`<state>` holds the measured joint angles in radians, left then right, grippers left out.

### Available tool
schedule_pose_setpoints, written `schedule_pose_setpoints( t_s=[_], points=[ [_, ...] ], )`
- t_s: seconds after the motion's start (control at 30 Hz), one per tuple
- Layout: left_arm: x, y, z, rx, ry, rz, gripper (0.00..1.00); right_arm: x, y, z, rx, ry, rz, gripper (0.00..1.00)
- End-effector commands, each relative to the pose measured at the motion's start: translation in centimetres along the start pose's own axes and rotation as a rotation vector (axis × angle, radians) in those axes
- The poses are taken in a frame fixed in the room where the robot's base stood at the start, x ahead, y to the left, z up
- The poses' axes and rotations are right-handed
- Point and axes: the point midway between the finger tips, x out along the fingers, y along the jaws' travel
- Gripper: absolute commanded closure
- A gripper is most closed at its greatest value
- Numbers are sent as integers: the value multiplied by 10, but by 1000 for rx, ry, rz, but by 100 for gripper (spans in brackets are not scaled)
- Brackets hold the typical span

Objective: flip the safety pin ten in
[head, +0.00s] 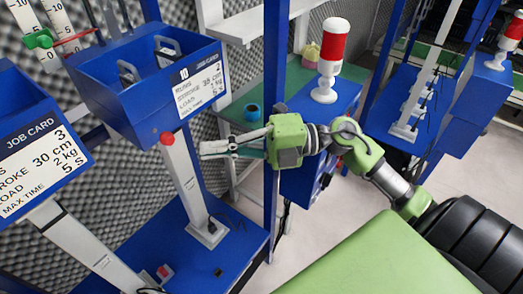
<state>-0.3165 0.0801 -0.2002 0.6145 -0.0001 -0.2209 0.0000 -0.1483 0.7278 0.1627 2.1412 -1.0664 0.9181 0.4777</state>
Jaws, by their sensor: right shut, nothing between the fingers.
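Station ten is a blue box (150,85) with a job card (200,85) marked 10. Below it a white post (188,185) with a red knob (167,138) on top stands on a blue base. I cannot tell for certain which part is the safety pin. My right gripper (204,150) reaches in from the right and points left, shut and empty. In the picture its tips are just right of the red knob; whether they touch it or are apart in depth I cannot tell. My left gripper is not in view.
Another blue box with a job card (40,155) marked 3 is at the left. A blue upright (272,110) stands behind my right gripper. A red and white beacon (329,60) stands on a blue cabinet. Grey foam covers the wall. Pale floor shows at centre right.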

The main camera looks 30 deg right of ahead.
Motion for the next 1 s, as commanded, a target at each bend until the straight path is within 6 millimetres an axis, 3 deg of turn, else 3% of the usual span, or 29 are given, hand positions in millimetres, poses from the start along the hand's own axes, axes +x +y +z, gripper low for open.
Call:
schedule_pose_setpoints(
  t_s=[0.13,0.4,0.63,1.0],
  points=[
    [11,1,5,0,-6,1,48,-18,-4,0,0,-1,-2,100],
    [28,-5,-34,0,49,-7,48,-58,-4,0,0,0,-2,100],
    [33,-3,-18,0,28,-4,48,-78,-1,0,0,0,0,100],
    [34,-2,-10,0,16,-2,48,-82,0,0,-1,2,0,100]
  ],
)
